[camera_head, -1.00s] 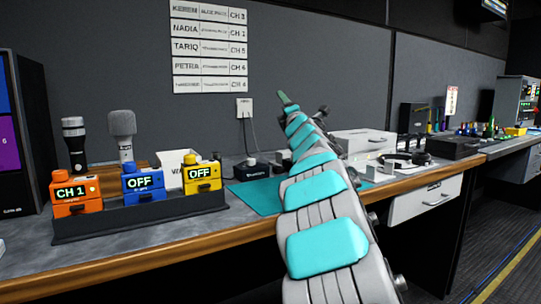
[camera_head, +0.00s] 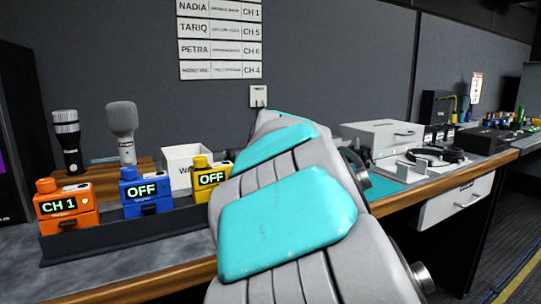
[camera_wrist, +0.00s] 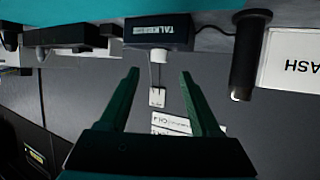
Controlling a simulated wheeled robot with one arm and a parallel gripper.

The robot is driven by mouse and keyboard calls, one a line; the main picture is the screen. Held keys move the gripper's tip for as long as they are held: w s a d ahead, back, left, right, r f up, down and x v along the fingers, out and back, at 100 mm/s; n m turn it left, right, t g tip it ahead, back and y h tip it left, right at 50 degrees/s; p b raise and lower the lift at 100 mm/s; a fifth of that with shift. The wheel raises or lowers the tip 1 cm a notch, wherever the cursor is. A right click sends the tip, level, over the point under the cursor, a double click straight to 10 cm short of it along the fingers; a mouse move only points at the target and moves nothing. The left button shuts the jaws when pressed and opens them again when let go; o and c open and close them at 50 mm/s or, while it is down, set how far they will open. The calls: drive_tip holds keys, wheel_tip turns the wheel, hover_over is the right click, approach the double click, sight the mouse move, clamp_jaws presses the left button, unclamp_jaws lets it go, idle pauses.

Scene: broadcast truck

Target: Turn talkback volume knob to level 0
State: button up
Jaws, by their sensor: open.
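The wrist view looks upside down. In it a small dark box lettered "TALK" (camera_wrist: 158,30), its lettering partly cut off by shadow or blur, sits against the teal mat (camera_wrist: 190,4). A small pale knob-like piece (camera_wrist: 159,56) stands out from its top face; its setting is too small to read. My gripper (camera_wrist: 159,76) is open and empty, with its two dark green fingers on either side of this piece's line and apart from it. In the head view my arm hides the talkback box and the gripper.
Orange (camera_head: 65,212), blue (camera_head: 147,192) and yellow (camera_head: 211,177) packs stand in a dark rack (camera_head: 120,232). Behind are two microphones (camera_head: 67,140) and a white box (camera_head: 186,160). In the wrist view, a dark box (camera_wrist: 65,38) and a dark cylinder (camera_wrist: 247,60) flank the talkback box.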

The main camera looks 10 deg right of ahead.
drive_tip(key=p+x, duration=0.1)
drive_tip(key=x, duration=0.5)
drive_tip(key=shift+f, duration=0.1)
clamp_jaws()
idle(0.4)
